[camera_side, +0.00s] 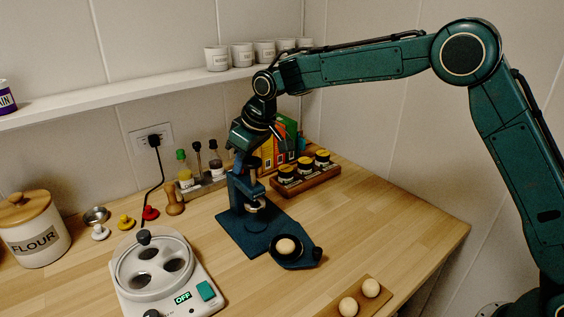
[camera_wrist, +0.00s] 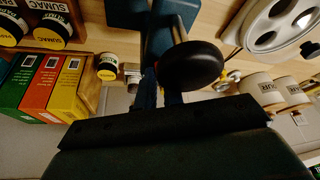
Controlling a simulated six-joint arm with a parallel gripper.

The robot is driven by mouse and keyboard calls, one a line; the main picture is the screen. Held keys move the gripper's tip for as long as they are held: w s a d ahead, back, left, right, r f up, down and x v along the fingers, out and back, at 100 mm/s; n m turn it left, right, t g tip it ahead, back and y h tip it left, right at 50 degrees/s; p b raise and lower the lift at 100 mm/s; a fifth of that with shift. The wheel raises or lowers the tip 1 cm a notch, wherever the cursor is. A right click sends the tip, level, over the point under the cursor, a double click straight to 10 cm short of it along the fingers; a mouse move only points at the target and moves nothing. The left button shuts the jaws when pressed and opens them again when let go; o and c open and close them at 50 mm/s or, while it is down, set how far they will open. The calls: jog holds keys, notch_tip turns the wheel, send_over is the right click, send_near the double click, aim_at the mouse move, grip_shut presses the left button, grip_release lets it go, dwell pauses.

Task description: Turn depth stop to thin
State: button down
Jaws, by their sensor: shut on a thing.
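The dark blue press (camera_side: 240,185) stands upright on its flat blue base (camera_side: 255,236) on the wooden counter. My gripper (camera_side: 243,152) is at the top of the press, pointing down. In the wrist view my fingers (camera_wrist: 160,97) are close together against the blue press (camera_wrist: 155,25), shut on a small part at its top, which I take to be the depth stop. That part is mostly hidden by the fingers, and no thin or thick marking is readable. A round black knob (camera_wrist: 191,66) sits right beside the fingers.
A small black pan (camera_side: 293,251) with a dough ball lies by the press base. A white round cooker (camera_side: 205,293) reading OFF is at front left. Behind the press are spice jars in a wooden rack (camera_side: 308,181), coloured boxes and bottles. A board (camera_side: 378,291) with dough balls lies in front.

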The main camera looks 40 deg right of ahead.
jog(key=c, duration=1.5)
grip_release()
jog(key=shift+r, duration=0.2)
jog(key=v, duration=1.3)
jog(key=shift+s+r, duration=0.15)
jog(key=shift+r, duration=0.1)
jog(key=shift+s+d, duration=0.1)
jog(key=shift+d, duration=0.05)
